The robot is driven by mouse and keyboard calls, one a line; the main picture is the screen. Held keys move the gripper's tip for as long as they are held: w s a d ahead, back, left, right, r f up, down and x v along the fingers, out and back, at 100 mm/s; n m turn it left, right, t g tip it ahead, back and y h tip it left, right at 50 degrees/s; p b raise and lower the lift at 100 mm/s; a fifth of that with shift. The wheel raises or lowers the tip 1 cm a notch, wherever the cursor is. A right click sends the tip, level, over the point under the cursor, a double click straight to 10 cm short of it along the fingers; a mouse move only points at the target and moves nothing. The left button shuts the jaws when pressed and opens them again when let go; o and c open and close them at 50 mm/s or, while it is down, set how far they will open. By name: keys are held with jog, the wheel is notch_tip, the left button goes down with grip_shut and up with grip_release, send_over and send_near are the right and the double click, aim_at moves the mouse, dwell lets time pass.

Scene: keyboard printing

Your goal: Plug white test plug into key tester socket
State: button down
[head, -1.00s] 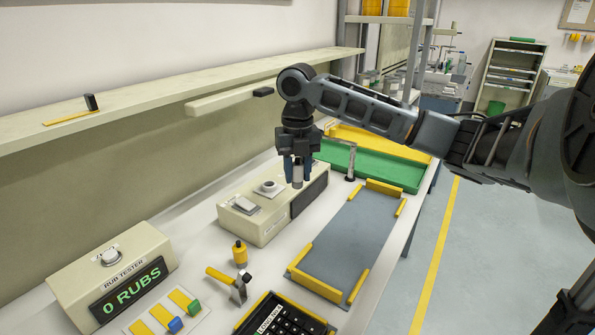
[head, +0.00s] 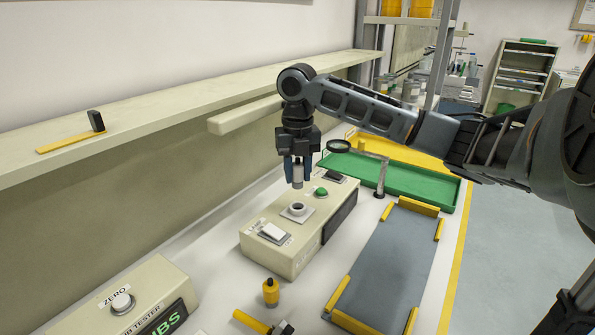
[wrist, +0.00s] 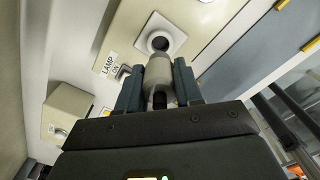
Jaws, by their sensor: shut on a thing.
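My gripper (head: 297,180) is shut on the white test plug (head: 297,174), a pale grey-white cylinder hanging upright between the fingers. The key tester (head: 285,262) is a long beige box on the bench. Its socket (head: 297,208) is a round ring with a dark hole on a white plate. In the head view the plug appears above the socket with a gap between them. In the wrist view the plug (wrist: 158,70) points toward the socket (wrist: 160,41), whose hole is in sight beyond the plug's end. The plug's tip detail cannot be made out.
A green lamp (head: 321,191) and a white rocker switch (head: 272,232) flank the socket on the box top. A magnifier on a post (head: 380,178), a green tray (head: 425,188) and a grey mat (head: 385,265) lie right.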

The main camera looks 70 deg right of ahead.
aim_at(298, 187)
jog(key=shift+f, duration=0.15)
jog(key=shift+f+b, duration=1.75)
jog(key=shift+f, duration=0.6)
jog(key=shift+f+b, duration=0.3)
jog(key=shift+f, duration=0.15)
dwell(0.6)
jog(key=shift+f+b, duration=0.45)
jog(key=shift+f, duration=0.2)
jog(key=c, duration=0.7)
grip_release()
jog(key=shift+o, duration=0.2)
jog(key=shift+r+p, duration=2)
jog(key=shift+r, duration=1)
